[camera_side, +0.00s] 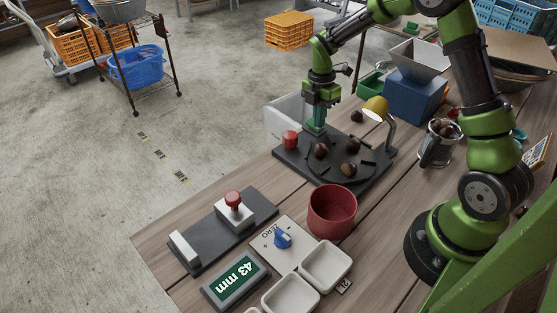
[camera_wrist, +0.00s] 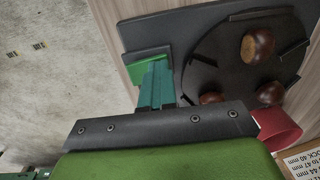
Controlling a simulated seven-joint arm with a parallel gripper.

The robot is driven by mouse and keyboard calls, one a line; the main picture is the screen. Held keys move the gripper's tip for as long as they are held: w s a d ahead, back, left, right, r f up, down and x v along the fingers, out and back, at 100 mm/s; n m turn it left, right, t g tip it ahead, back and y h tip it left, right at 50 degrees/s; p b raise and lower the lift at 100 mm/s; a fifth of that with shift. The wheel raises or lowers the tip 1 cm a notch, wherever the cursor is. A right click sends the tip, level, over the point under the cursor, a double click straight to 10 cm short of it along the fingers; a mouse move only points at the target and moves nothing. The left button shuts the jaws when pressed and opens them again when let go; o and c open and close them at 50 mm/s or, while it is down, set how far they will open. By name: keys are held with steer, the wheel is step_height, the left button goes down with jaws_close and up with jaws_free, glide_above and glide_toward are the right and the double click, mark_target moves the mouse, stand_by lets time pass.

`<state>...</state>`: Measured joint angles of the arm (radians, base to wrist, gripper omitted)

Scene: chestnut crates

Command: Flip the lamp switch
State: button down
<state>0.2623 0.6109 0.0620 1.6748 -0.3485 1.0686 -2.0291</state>
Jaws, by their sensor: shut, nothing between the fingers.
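My gripper (camera_side: 316,128) points down at the back left part of a dark base plate (camera_side: 318,172), its teal fingers together and empty. In the wrist view the fingers (camera_wrist: 156,84) end beside a bright green piece (camera_wrist: 122,72) on the plate's edge; I cannot tell whether they touch it, or whether it is the lamp switch. A lamp (camera_side: 375,108) with a yellow shade leans over the plate from the right, its lit face toward the plate. A red knob (camera_side: 290,139) stands on the plate just left of the fingers.
A round dark disc with ribs (camera_wrist: 225,75) carries several chestnuts (camera_side: 350,171). A clear panel (camera_side: 284,116) stands behind the plate. A red bowl (camera_side: 332,212), a blue dial (camera_side: 282,238), a red-topped plunger (camera_side: 233,201) and white trays (camera_side: 326,266) are nearer the front.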

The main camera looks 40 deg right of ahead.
mark_target(312, 122)
steer(key=shift+f, duration=0.25)
steer(key=shift+w+r, duration=0.25)
steer(key=shift+w, duration=0.5)
steer(key=shift+r, duration=0.1)
step_height(312, 122, up, 14)
steer(key=shift+w, duration=0.4)
steer(key=shift+s+a, duration=0.25)
steer(key=shift+s, duration=0.45)
